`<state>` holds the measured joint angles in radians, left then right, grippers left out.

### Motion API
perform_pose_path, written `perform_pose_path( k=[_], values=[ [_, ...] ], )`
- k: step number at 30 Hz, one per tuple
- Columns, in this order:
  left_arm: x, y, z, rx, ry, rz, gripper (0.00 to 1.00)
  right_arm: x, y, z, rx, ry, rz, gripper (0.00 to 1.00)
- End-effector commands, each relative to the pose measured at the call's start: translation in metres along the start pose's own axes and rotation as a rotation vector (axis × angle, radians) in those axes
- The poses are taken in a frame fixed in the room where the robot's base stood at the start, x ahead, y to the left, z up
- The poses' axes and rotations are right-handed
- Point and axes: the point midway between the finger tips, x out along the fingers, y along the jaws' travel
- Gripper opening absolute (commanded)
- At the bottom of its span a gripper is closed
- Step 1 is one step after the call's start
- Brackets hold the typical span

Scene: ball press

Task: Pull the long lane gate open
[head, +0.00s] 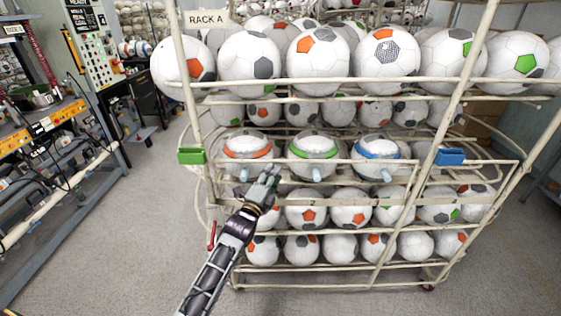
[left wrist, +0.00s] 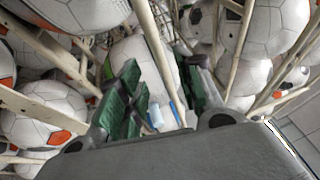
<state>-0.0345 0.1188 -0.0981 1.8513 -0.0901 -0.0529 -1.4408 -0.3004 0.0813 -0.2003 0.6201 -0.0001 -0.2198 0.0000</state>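Rack A (head: 207,18) holds rows of soccer balls behind cream rails. Its middle shelf has three banded balls: orange (head: 248,146), green (head: 312,146) and blue (head: 378,150). A pale blue peg (head: 316,174) shows below the green-banded ball, with similar pegs below the other two. A green block (head: 191,156) and a blue block (head: 450,157) sit at that shelf's ends. I cannot tell which rail is the long lane gate. My left gripper (head: 270,178) is at the front, between the left and middle pegs. In the left wrist view its green-padded fingers (left wrist: 163,78) are apart.
In the left wrist view a cream rail (left wrist: 158,55) runs between and beyond the fingers, and pale blue parts (left wrist: 155,115) show past them. A workbench (head: 40,125) with cables stands at left. The grey floor (head: 120,230) before the rack is clear.

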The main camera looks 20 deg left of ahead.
Motion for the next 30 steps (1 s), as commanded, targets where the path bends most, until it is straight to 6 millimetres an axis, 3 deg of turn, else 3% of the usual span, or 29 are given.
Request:
perform_pose_path(
  k=[21, 30],
  values=[
    [0.059, -0.001, 0.000, 0.000, 0.001, -0.001, 0.35, -0.008, 0.000, -0.001, 0.000, 0.000, 0.000, 0.40],
    [0.071, -0.001, 0.000, -0.001, 0.001, 0.000, 0.35, -0.009, -0.001, -0.002, 0.001, 0.000, -0.001, 0.40]
  ],
)
